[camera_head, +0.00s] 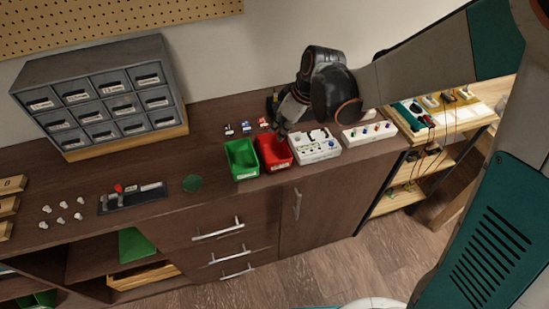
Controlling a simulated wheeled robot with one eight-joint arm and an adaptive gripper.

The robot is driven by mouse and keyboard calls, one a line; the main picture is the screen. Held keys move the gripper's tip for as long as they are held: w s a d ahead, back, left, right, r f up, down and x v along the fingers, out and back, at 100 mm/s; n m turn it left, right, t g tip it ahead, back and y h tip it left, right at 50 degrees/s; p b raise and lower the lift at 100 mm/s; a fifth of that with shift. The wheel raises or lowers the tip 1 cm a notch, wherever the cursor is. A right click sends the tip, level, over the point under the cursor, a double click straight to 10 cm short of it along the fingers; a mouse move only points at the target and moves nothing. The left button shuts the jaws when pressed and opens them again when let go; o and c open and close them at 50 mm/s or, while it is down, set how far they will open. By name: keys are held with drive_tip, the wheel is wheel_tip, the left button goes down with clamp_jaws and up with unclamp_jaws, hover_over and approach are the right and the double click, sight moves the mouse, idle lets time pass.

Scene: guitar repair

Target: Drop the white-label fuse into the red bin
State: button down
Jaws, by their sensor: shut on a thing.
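The red bin (288,162) stands on the dark wooden counter, between the green bin and a white tray. My gripper (281,127) points down just above the back of the red bin. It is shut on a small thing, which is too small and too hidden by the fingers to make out. Three small dark pieces stand in a row behind the bins: one with pale marks (229,129), one with a blue and white mark (246,127) and one with a red mark (263,122). I cannot tell which piece bears the white label.
The green bin (241,160) stands left of the red bin. A white tray (314,146) and a white block with coloured knobs (369,135) stand to the right. A grey drawer cabinet (100,95) stands at the back left. The counter's front edge is close to the bins.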

drive_tip(key=shift+f+b, duration=0.95)
drive_tip(key=shift+f, duration=0.8)
drive_tip(key=c, duration=1.6)
unclamp_jaws()
drive_tip(key=shift+r, duration=0.15)
drive_tip(key=v, duration=1.2)
drive_tip(key=shift+s, duration=0.1)
